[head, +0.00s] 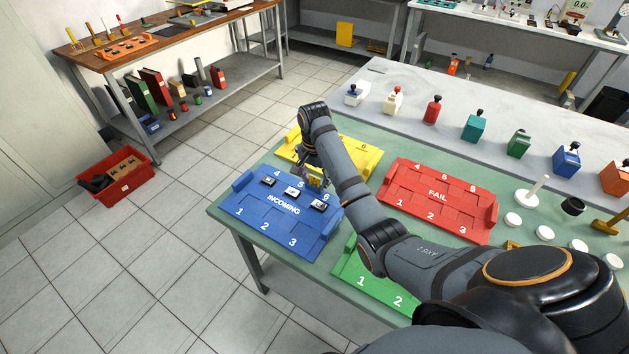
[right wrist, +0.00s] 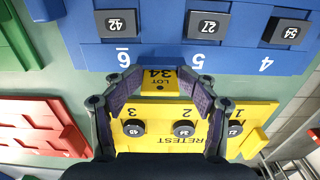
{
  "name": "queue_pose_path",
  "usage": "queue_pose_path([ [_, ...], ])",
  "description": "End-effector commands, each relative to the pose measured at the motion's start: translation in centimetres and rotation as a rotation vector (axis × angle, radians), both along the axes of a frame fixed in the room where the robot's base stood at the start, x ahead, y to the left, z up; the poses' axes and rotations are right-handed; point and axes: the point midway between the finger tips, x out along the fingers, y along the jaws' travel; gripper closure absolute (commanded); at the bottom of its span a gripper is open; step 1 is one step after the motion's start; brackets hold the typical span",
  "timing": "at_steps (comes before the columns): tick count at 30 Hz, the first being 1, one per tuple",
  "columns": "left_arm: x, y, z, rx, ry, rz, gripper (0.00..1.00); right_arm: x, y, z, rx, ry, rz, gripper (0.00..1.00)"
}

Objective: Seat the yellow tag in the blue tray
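The yellow tag (right wrist: 158,80), marked LOT 34, is between the fingertips of my right gripper (right wrist: 159,77) in the right wrist view. The fingers press on its left and right sides. In the right wrist view the tag is at the edge of the blue tray (right wrist: 150,55), near slots 6 and 5. I cannot tell whether it touches the tray. My left gripper is not in view.
Dark numbered blocks sit in slots 4, 5 and 6 of the blue tray. A red FAIL tray (head: 437,205) and a green tray (head: 372,284) lie to the right.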

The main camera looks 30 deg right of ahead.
Motion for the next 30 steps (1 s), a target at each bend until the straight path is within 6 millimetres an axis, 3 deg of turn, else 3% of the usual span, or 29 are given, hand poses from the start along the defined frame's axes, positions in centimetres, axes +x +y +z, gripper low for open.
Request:
queue_pose_path([
  [3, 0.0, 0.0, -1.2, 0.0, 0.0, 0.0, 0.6, 0.1, 0.0, 0.6, 0.0, -0.004, 0.0, 0.44],
  [4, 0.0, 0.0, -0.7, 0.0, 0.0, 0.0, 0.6, 0.1, 0.0, 1.4, 0.0, -0.004, 0.0, 0.44],
  [18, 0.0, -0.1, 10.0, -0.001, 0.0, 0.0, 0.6, 0.1, 0.0, 12.3, -0.002, -0.003, 0.0, 0.44],
  [22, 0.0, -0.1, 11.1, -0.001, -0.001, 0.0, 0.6, 0.1, 0.0, 13.3, -0.002, -0.003, 0.0, 0.44],
  [30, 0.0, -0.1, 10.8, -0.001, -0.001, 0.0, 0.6, 0.1, 0.0, 13.1, -0.001, -0.004, 0.0, 0.44],
])
